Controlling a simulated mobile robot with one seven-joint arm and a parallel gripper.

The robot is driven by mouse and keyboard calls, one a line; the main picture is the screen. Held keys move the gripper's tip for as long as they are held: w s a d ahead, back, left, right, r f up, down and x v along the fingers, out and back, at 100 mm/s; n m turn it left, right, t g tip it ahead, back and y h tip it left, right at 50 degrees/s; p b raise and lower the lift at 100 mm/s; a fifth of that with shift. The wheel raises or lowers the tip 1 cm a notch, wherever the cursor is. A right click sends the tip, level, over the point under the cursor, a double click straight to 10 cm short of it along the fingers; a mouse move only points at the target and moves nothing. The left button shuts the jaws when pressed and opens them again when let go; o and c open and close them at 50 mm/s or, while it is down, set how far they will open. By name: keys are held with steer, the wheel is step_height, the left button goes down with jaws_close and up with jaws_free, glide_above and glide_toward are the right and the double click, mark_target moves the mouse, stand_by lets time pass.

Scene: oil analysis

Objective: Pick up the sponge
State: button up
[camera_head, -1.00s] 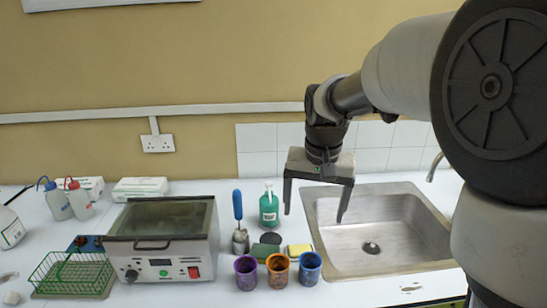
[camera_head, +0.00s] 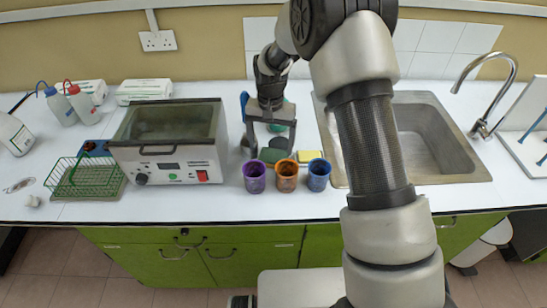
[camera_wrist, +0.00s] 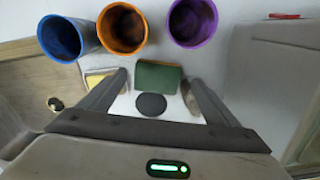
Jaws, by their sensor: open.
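A green, sponge-like block (camera_head: 272,156) lies on the white counter behind the cups. It also shows in the wrist view (camera_wrist: 160,76), between and just beyond the fingertips. A yellow, sponge-like block (camera_head: 311,157) lies to its right; in the wrist view this yellow block (camera_wrist: 96,78) is partly hidden behind a finger. I cannot tell which block is the sponge. My gripper (camera_head: 271,146) is open and empty, pointing down over the green block. In the wrist view my gripper (camera_wrist: 156,84) has its fingers apart, with a dark round piece (camera_wrist: 151,105) between them.
Purple (camera_head: 254,176), orange (camera_head: 286,176) and blue (camera_head: 318,175) cups stand in a row in front of the blocks. A metal bath (camera_head: 170,150) stands left, a sink (camera_head: 440,140) right. A green bottle is mostly hidden behind my gripper.

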mark_target(273, 159)
steer(key=shift+w+d+f+p, duration=0.1)
steer(key=shift+f+p, duration=0.2)
steer(key=shift+f, duration=1.45)
steer(key=shift+w+d+f+p, duration=0.1)
steer(key=shift+f+p, duration=0.15)
steer(key=shift+f, duration=1.5)
steer(key=c, duration=0.8)
